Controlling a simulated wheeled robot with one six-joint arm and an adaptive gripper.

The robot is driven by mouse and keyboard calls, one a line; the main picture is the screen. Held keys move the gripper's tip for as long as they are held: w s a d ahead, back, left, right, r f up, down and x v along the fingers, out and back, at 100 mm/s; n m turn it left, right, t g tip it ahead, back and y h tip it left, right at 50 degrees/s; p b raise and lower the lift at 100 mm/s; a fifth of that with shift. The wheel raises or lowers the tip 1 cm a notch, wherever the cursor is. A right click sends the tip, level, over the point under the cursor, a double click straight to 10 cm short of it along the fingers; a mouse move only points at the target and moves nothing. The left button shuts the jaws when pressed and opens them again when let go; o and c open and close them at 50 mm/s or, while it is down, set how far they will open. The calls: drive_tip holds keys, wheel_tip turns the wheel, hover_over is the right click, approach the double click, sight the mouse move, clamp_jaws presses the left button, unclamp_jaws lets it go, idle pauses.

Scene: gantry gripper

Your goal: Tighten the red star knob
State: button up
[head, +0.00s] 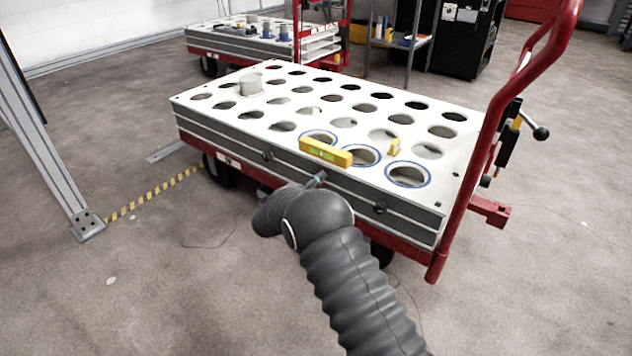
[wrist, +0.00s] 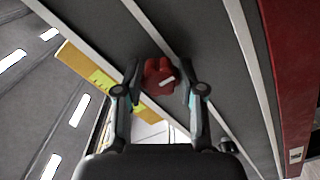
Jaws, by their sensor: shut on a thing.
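The red star knob (wrist: 158,79) sits on the dark grey side of the cart's slab in the wrist view, with a small pale mark on its face. My gripper (wrist: 163,70) has one finger on each side of the knob and is shut on it. In the head view the knob is hidden behind my dark arm, and only a small bit of my gripper (head: 317,180) shows at the slab's front side. How far the knob is turned cannot be told.
The cart's white top (head: 300,100) has rows of round holes, some blue-rimmed. A yellow level (head: 325,152) lies at its front edge, above my gripper. Black knobs (head: 379,207) stick out of the slab's side. A red handle (head: 480,140) rises at right. Floor in front is clear.

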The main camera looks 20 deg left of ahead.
drive_tip(key=o, duration=1.1)
drive_tip(key=shift+o, duration=0.2)
drive_tip(key=shift+s+a, duration=0.1)
drive_tip(key=v, duration=1.1)
drive_tip(key=shift+s, duration=0.4)
drive_tip(key=shift+a, duration=0.1)
